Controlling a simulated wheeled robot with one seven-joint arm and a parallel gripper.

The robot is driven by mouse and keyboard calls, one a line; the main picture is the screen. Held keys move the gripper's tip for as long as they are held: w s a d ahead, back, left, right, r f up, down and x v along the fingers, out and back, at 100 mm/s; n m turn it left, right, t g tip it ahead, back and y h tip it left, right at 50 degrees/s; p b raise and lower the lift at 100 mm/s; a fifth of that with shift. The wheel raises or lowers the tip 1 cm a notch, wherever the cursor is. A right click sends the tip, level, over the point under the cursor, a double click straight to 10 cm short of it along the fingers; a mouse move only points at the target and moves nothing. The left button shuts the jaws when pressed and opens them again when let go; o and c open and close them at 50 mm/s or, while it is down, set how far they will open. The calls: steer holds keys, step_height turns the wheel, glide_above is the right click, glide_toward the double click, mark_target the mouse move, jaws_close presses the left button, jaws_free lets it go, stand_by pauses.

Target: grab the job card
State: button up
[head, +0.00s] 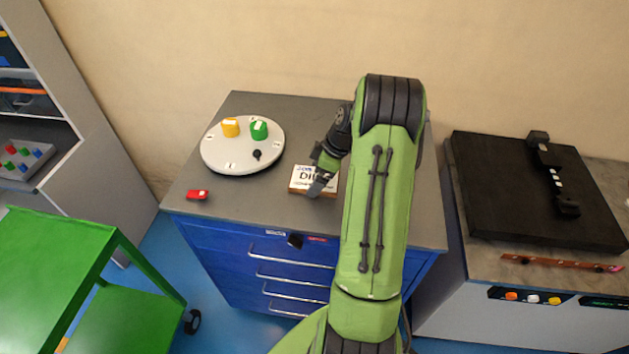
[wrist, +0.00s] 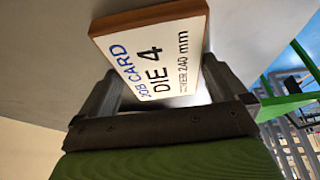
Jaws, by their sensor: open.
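The job card (head: 301,180) is a small white-faced block with a brown edge, lying on the grey top of the blue drawer cabinet. In the wrist view the job card (wrist: 150,55) reads "JOB CARD DIE 4" and a line ending in "240 mm". My gripper (head: 318,186) is at the card, and its arm hides the card's right part in the head view. In the wrist view my gripper (wrist: 160,90) is open, with one finger on each side of the card. I cannot tell whether the fingers touch it.
A round white turntable (head: 225,160) with a yellow piece (head: 231,127) and a green piece (head: 259,130) stands left of the card. A red object (head: 197,195) lies near the cabinet's left front edge. A black machine (head: 500,190) stands on the right bench. A green cart (head: 50,265) is at left.

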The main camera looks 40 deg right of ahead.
steer(key=shift+c, duration=0.3)
steer(key=c, duration=0.7)
